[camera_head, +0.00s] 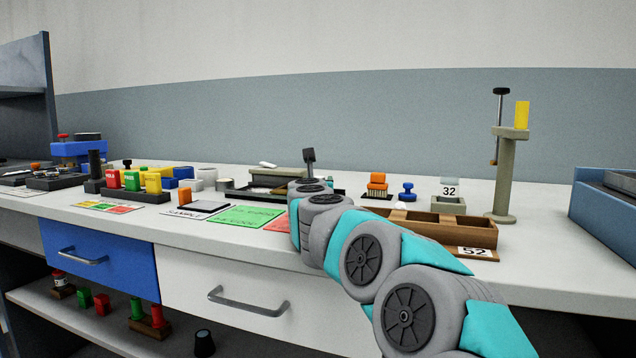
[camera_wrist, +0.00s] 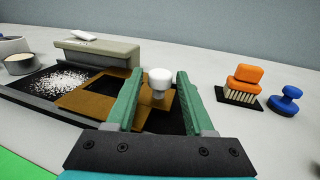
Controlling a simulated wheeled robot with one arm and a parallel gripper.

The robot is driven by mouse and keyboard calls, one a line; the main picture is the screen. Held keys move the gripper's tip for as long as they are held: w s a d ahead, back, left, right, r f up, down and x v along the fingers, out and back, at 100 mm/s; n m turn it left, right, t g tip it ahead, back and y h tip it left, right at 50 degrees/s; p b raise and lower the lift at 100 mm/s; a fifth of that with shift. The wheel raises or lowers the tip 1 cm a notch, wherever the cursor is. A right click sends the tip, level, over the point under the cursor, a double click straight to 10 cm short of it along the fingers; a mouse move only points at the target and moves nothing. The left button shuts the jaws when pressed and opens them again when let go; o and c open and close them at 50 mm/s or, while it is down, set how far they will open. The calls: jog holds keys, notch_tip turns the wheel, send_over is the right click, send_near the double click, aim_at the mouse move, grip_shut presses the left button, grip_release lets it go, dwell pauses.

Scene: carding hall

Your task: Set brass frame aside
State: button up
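In the wrist view a flat brass-brown frame (camera_wrist: 88,99) lies over a dark tray (camera_wrist: 22,97), to the left of and partly behind my gripper's left finger. White grains (camera_wrist: 62,80) lie on the dark surface beside it. My gripper (camera_wrist: 160,80) points forward with its two green fingers apart. A white round knob (camera_wrist: 160,76) shows between the fingers, with a gap visible on either side. I cannot tell whether the knob is fixed to the frame, as its base is partly hidden. In the head view my arm covers most of this spot.
An orange brush (camera_wrist: 243,85) and a blue knobbed piece (camera_wrist: 287,101) stand to the right. A grey-beige block (camera_wrist: 98,52) stands behind the tray. In the head view a wooden divided box (camera_head: 440,230) and a post stand (camera_head: 506,175) are right of my arm.

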jog(key=shift+o, duration=0.8)
jog(key=shift+s+a+b, duration=0.2)
jog(key=shift+s+b, duration=0.2)
jog(key=shift+s, duration=1.55)
jog(key=shift+s+a+b, duration=0.15)
jog(key=shift+s+b, duration=0.25)
jog(key=shift+s, duration=1.55)
jog(key=shift+r, duration=0.1)
